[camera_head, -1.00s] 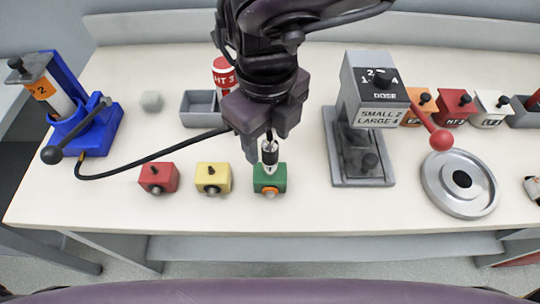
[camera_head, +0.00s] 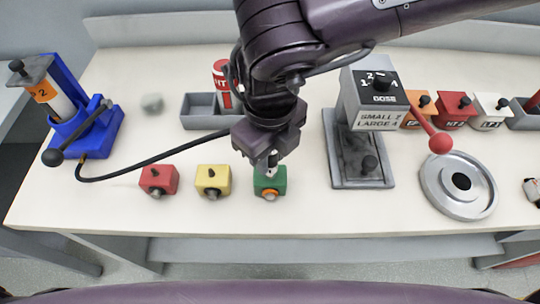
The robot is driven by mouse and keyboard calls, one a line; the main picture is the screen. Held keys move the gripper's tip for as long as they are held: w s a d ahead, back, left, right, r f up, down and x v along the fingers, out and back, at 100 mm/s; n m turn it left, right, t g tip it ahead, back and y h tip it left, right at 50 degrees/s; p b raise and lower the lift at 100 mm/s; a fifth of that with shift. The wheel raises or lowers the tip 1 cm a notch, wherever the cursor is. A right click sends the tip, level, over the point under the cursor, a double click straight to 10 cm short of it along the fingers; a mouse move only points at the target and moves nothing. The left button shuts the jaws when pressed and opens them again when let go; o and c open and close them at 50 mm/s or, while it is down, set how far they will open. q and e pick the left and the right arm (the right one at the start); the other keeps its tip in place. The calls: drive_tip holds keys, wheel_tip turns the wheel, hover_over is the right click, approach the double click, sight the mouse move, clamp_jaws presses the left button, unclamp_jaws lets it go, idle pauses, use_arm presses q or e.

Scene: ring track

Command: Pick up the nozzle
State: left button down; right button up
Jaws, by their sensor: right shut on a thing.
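My right gripper (camera_head: 269,157) comes in from the top, points down, and is shut on the nozzle. Only the nozzle's small silver tip (camera_head: 271,172) shows below the fingers, at the top of the green block (camera_head: 271,184). I cannot tell whether it touches the block. A black hose (camera_head: 150,158) runs from the blue pump (camera_head: 88,128) across the table to the gripper, where its end is hidden. My left gripper is not in view.
A red block (camera_head: 158,180) and a yellow block (camera_head: 213,181) stand left of the green one. A grey dose press (camera_head: 362,150) with a red-knobbed lever and a round metal disc (camera_head: 460,200) are to the right. A grey tray (camera_head: 205,120) lies behind. The table front is clear.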

drive_tip(key=shift+r, duration=0.1)
clamp_jaws()
drive_tip(key=shift+r, duration=0.2)
wheel_tip(320, 180, up, 20)
drive_tip(key=p, duration=0.2)
drive_tip(key=shift+f, duration=0.25)
